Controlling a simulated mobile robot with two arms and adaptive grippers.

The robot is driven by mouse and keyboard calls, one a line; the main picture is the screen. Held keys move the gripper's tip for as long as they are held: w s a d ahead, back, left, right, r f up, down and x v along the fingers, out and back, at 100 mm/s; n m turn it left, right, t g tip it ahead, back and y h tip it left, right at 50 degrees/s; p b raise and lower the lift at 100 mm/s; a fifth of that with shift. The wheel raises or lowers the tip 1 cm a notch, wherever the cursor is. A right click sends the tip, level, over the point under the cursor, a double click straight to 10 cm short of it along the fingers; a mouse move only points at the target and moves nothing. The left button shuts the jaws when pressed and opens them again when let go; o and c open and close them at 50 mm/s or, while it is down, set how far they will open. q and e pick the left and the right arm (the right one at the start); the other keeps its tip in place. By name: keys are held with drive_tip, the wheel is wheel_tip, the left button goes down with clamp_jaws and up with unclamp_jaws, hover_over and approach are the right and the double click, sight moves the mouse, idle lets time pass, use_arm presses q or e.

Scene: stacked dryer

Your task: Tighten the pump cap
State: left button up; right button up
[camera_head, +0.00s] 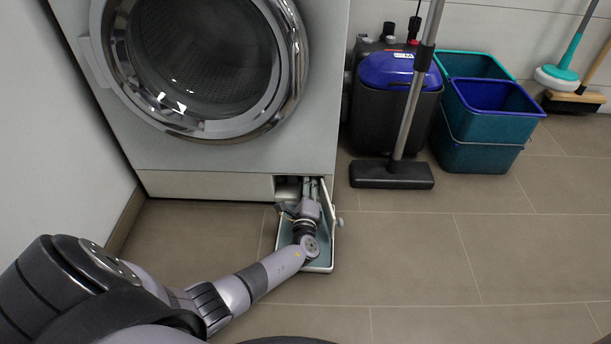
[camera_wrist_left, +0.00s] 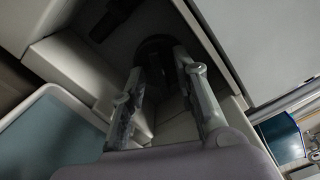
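The pump cap (camera_wrist_left: 155,47) shows in the left wrist view as a dark round part in the shadowed recess under the dryer. My left gripper (camera_wrist_left: 161,62) has its two fingers apart, with their tips on either side of the cap. The cap seems to fill the gap, but I cannot tell whether the fingers press on it. In the head view my left gripper (camera_head: 311,187) reaches into the open service compartment (camera_head: 288,188) at the dryer's lower right, and the cap is hidden there. My right gripper is not in view.
The dryer (camera_head: 240,150) stands above the compartment. Its small door (camera_head: 331,208) is open at the right, and a light blue tray (camera_head: 320,264) lies below my wrist. A broom (camera_head: 392,174), a dark vacuum (camera_head: 398,112) and teal bins (camera_head: 480,155) stand to the right. The tiled floor in front is clear.

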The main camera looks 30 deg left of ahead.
use_arm(q)
drive_tip(key=shift+c, duration=0.4)
clamp_jaws()
